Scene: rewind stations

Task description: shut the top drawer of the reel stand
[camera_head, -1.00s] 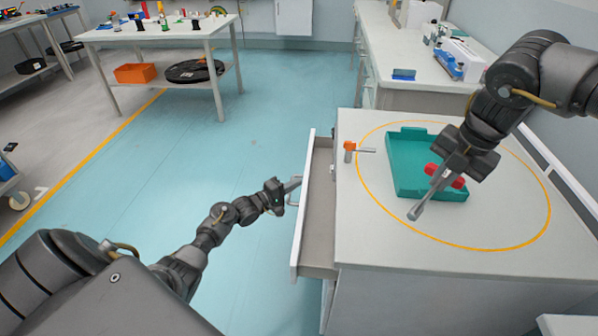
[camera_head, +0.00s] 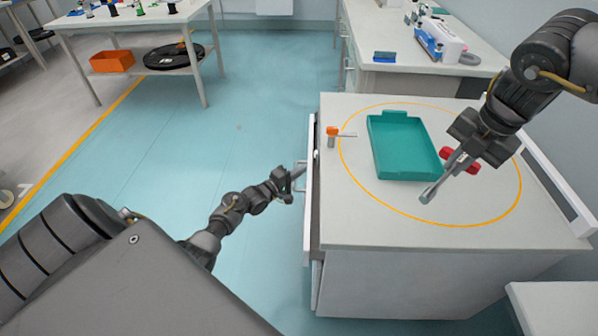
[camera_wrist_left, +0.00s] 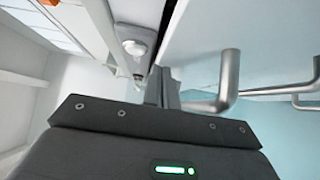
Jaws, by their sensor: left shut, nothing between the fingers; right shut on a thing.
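The top drawer (camera_head: 308,225) of the reel stand (camera_head: 400,240) shows a white front on the stand's left side. My left gripper (camera_head: 297,173) is shut and empty, at the drawer's metal handle (camera_head: 301,186). In the left wrist view its fingers (camera_wrist_left: 162,88) are beside the bent handle (camera_wrist_left: 228,82); contact is unclear.
A teal tray (camera_head: 402,147) lies inside a yellow ring on the stand top. An orange-topped fitting (camera_head: 333,133) with a rod sits near the left edge. A bench (camera_head: 440,68) stands behind. The blue floor to the left is open.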

